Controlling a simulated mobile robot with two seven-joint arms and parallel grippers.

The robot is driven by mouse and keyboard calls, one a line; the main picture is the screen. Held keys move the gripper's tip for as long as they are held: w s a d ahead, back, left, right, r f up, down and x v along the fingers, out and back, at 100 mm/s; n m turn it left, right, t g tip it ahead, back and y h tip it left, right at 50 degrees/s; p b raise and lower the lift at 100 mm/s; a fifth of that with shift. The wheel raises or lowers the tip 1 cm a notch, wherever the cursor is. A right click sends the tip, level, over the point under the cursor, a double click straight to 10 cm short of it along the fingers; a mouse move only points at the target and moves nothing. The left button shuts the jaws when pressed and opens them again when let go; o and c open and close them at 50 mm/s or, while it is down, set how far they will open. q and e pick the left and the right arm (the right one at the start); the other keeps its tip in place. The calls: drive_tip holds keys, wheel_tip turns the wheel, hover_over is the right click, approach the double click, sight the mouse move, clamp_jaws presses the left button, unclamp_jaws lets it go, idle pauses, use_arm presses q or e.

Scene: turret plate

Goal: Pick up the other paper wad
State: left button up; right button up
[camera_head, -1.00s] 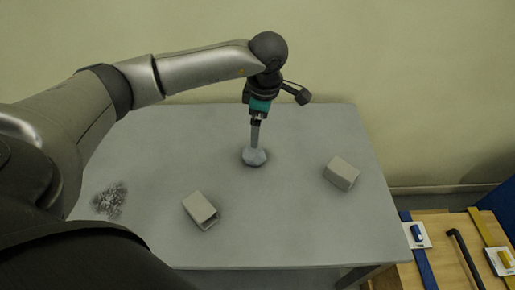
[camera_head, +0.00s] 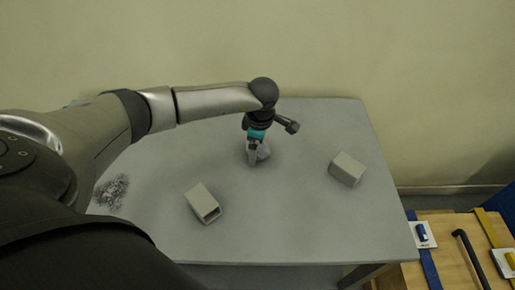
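A blue-grey paper wad (camera_head: 264,153) sits on the grey table (camera_head: 300,220), near the middle of its far half. My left gripper (camera_head: 253,160) points down at the wad, and its fingers cover the wad's left part. I cannot tell whether the fingers are spread around the wad or closed on it. No second wad can be made out. My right gripper is not in view.
Two pale open-ended boxes lie on the table, one at front left (camera_head: 198,200) and one at right (camera_head: 347,170). A dark speckled patch (camera_head: 111,191) is at the left. A wooden surface (camera_head: 445,255) with several items stands at lower right.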

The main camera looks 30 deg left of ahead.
use_arm(q)
drive_tip(key=c, duration=1.1)
